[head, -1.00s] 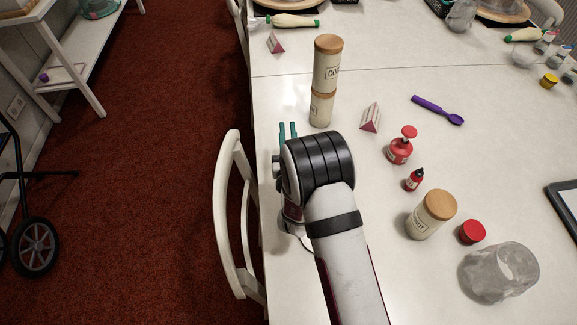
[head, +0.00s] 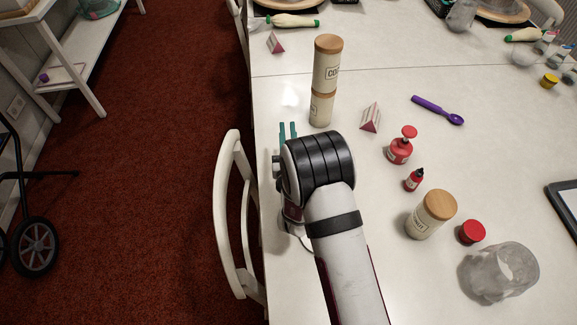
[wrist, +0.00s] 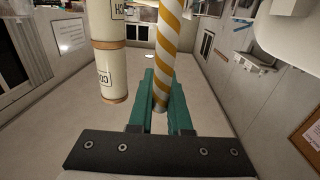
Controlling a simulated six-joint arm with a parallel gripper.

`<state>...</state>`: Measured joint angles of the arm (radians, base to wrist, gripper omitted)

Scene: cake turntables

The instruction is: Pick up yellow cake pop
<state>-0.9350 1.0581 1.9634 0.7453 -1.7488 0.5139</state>
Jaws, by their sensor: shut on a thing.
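The yellow cake pop shows in the wrist view as a yellow-and-white spiral-striped shaft (wrist: 167,52). One end sits between the teal fingers and the other runs out of the top of the picture, so no round head is seen. My gripper (wrist: 160,88) is shut on this shaft. The wrist picture looks upside down, judging by the canister lettering. In the head view my gripper (head: 288,131) is at the table's left edge, left of the canister stack, with only the teal fingertips clear of my arm. The cake pop cannot be made out there.
Two stacked cream canisters (head: 325,80) stand close to the right of my fingertips; they also show in the wrist view (wrist: 110,55). A white chair (head: 232,210) stands at the left.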

